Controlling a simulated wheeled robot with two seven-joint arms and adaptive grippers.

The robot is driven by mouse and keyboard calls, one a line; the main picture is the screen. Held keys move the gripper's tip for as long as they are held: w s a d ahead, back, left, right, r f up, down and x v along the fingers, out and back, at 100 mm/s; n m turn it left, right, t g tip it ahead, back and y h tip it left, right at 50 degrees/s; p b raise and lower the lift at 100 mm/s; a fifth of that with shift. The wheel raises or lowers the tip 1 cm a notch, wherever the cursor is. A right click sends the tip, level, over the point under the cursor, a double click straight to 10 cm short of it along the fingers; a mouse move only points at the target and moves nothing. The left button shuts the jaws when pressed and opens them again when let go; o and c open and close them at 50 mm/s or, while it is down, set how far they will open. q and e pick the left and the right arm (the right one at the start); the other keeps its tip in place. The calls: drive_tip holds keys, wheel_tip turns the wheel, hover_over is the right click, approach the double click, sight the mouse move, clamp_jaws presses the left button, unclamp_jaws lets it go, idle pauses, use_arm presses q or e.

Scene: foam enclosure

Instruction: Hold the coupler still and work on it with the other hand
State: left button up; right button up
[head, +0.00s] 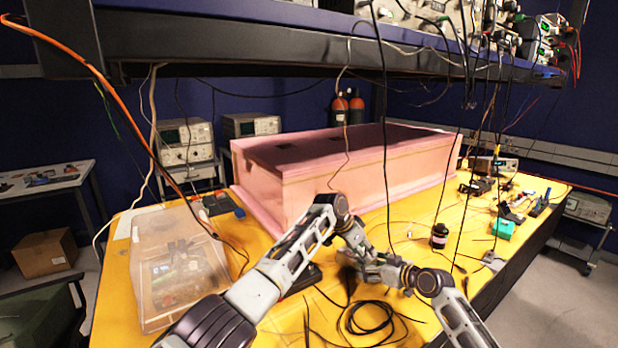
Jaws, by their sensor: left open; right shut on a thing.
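My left gripper (358,250) is over the yellow table (455,214), in front of the pink foam box. It is open and close to my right gripper (372,268), which reaches in from the lower right. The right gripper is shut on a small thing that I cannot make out. The two grippers overlap in the head view, so whether they touch is unclear. I cannot pick out the coupler for certain; the grippers hide the space between them.
A long pink foam box (330,200) fills the table's back. A clear plastic bin (180,285) stands at the left. Loose black cables (370,318) lie in front of the grippers. A black jar (439,236) stands to their right. Cables hang from the shelf (290,42) above.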

use_arm(q)
drive_tip(key=shift+v, duration=2.1)
drive_tip(key=shift+a+r, duration=0.1)
drive_tip(key=v, duration=1.1)
drive_tip(key=shift+a+r, duration=0.2)
drive_tip(key=shift+r, duration=0.1)
drive_tip(key=shift+s, duration=0.15)
use_arm(e)
drive_tip(key=o, duration=1.3)
drive_tip(key=shift+v, duration=5.95)
drive_tip(key=shift+d, duration=0.1)
